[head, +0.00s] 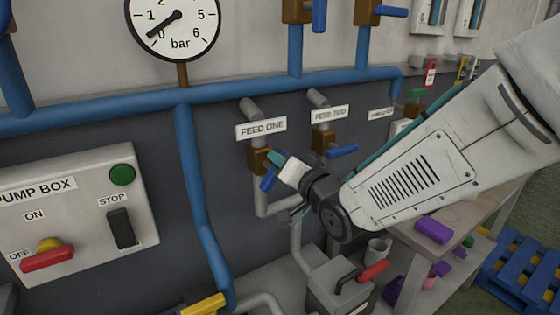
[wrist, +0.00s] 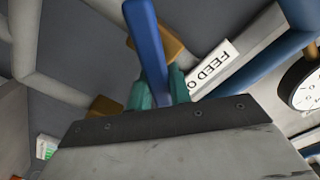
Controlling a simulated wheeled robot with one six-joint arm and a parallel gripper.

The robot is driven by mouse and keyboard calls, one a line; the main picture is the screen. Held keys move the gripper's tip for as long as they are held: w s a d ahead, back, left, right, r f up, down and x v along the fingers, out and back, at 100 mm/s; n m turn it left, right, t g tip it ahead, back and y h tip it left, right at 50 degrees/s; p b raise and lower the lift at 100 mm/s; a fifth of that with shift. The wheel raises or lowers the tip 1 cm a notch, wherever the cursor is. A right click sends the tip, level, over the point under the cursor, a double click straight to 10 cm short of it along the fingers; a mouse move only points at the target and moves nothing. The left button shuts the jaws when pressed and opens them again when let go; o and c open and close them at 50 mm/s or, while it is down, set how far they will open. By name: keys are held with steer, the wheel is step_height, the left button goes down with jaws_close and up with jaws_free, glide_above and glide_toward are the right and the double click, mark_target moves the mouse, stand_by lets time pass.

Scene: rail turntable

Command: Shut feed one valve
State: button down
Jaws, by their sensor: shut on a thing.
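The feed one valve has a brass-brown body (head: 258,160) under the FEED ONE label (head: 261,128) in the head view. Its blue handle (head: 268,181) slants downward beside the grey pipe; part of it is hidden by my gripper (head: 275,164). My gripper reaches in from the right, and its teal fingers are shut on the blue handle. In the wrist view the blue handle (wrist: 147,42) passes between the teal fingers of my gripper (wrist: 158,94), with the brown body (wrist: 172,43) behind it and the partly covered label (wrist: 213,66) to the right.
The feed two valve (head: 322,142), its blue handle pointing right, is close beside my wrist. The pump box (head: 85,215) is at left and a pressure gauge (head: 174,22) above.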

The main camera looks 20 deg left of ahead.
steer(key=m, duration=0.3)
steer(key=f+m, duration=0.1)
steer(key=m, duration=0.1)
steer(key=shift+w+d+f+m, duration=0.1)
steer(key=shift+w+d+m, duration=0.15)
steer(key=shift+m, duration=0.05)
steer(key=shift+f+m, duration=0.25)
steer(key=shift+m, duration=0.85)
steer(key=shift+f+m, duration=0.25)
steer(key=shift+m, duration=0.85)
steer(key=c, duration=1.3)
jaws_free()
steer(key=shift+d, duration=0.1)
steer(key=v, duration=0.7)
steer(key=shift+s+d, duration=0.25)
